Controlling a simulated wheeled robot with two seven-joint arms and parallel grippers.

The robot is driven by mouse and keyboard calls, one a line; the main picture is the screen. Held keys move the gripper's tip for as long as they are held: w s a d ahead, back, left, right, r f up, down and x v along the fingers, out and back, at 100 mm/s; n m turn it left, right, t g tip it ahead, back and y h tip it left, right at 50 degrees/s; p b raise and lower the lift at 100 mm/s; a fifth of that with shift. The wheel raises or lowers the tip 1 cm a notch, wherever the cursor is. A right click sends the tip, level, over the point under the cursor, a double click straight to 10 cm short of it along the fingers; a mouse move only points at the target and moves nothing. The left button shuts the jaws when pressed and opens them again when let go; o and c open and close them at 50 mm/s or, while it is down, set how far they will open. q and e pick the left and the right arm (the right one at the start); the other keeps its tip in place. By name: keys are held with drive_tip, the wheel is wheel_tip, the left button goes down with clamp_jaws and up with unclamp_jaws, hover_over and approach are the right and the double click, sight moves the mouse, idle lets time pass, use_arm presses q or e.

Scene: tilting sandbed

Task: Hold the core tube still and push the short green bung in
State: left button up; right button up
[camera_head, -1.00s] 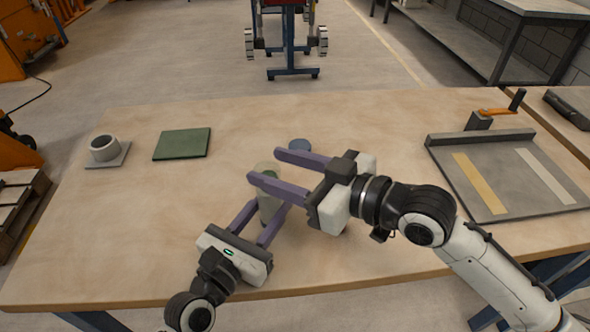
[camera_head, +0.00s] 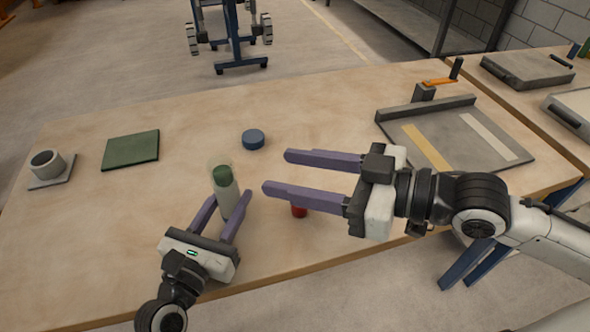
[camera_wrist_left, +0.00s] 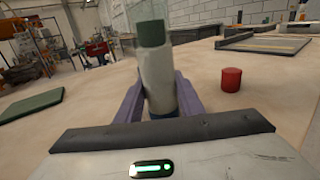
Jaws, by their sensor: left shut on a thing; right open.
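The core tube (camera_head: 228,199) is clear with a pale filling and stands roughly upright near the table's front. The green bung (camera_head: 222,176) sits inside its upper part, with clear tube wall rising above it. The left wrist view shows the tube (camera_wrist_left: 160,85) and the bung (camera_wrist_left: 151,33) up close, with a dark blue part at the tube's bottom. My left gripper (camera_head: 229,199) is shut on the tube, one finger on each side. My right gripper (camera_head: 277,172) is open and empty, right of the tube and apart from it, fingers pointing left.
A red cylinder (camera_head: 299,211) stands partly behind my right gripper's lower finger. A blue disc (camera_head: 253,139) lies behind the tube. A green mat (camera_head: 131,150) and a grey ring on a plate (camera_head: 47,164) are at left. A grey board (camera_head: 455,140) is at right.

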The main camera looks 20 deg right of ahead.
use_arm(q)
drive_tip(key=o, duration=1.3)
drive_tip(key=shift+o, duration=0.2)
drive_tip(key=shift+s, duration=0.1)
